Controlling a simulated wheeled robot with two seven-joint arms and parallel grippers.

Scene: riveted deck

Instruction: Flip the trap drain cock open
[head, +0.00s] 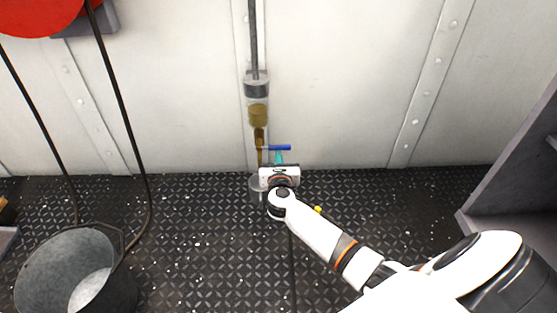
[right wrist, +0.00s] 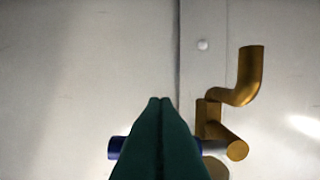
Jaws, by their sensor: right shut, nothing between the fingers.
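The trap has a clear bowl (head: 258,88) with brownish content, mounted on the wall under a dark pipe. Its brass drain cock (head: 259,140) hangs below, and in the right wrist view the brass body (right wrist: 236,148) shows with a bent spout. The cock's blue handle (head: 280,147) lies crosswise, pointing right in the head view. In the right wrist view the blue handle (right wrist: 114,148) is partly hidden behind my fingers. My right gripper (head: 279,155) is shut and empty, its teal fingers (right wrist: 160,100) right at the handle; I cannot tell whether they touch. My left gripper is out of view.
A grey round cup (head: 256,186) stands on the floor below the cock, partly hidden by my right gripper. A metal bucket (head: 75,270) stands at lower left near hanging dark hoses (head: 122,100). A grey cabinet (head: 515,180) stands at right. The riveted wall is close behind the cock.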

